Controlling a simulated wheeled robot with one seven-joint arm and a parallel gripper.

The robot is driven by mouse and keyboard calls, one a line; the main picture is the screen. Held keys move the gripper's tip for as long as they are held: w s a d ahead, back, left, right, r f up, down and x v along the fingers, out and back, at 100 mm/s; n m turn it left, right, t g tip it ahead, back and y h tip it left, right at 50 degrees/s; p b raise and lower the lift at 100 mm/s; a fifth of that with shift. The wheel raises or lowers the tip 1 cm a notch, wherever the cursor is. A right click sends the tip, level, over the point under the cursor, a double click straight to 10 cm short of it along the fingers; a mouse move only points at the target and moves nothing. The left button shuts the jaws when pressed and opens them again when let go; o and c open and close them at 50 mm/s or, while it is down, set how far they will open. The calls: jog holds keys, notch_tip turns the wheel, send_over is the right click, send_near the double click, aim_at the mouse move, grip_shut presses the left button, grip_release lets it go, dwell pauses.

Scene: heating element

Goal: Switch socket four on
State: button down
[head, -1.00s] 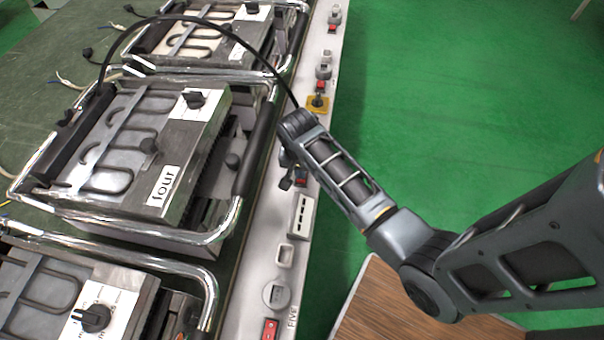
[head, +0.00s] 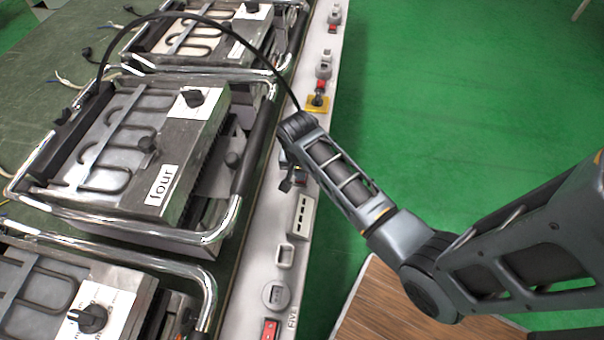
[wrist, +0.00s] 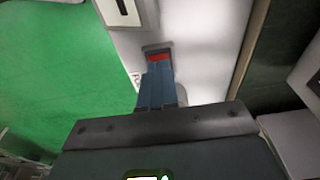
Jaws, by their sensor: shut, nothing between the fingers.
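The red rocker switch (wrist: 158,57) sits in a dark frame on the pale socket strip (wrist: 208,45). My gripper (wrist: 157,72) is shut and empty, with its fingertips at the near edge of this switch. Whether they touch it I cannot tell. In the head view my gripper (head: 289,183) is small, low over the strip, beside the heating unit labelled four (head: 163,186). My wrist hides part of the strip there. A black cable (head: 235,37) arcs from this unit towards the strip, and its end is hidden behind my arm.
Metal handle bars (head: 245,165) of the unit stand close to the left of my gripper. Another red switch (head: 270,328) lies nearer on the strip by the word FIVE. A yellow-plated socket (head: 318,103) is farther along. Open green floor (head: 450,90) is to the right.

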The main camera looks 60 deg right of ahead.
jog(key=shift+f, duration=0.3)
notch_tip(320, 180, up, 7)
jog(key=p, duration=0.7)
dwell(0.4)
jog(key=shift+s, duration=0.1)
dwell(0.4)
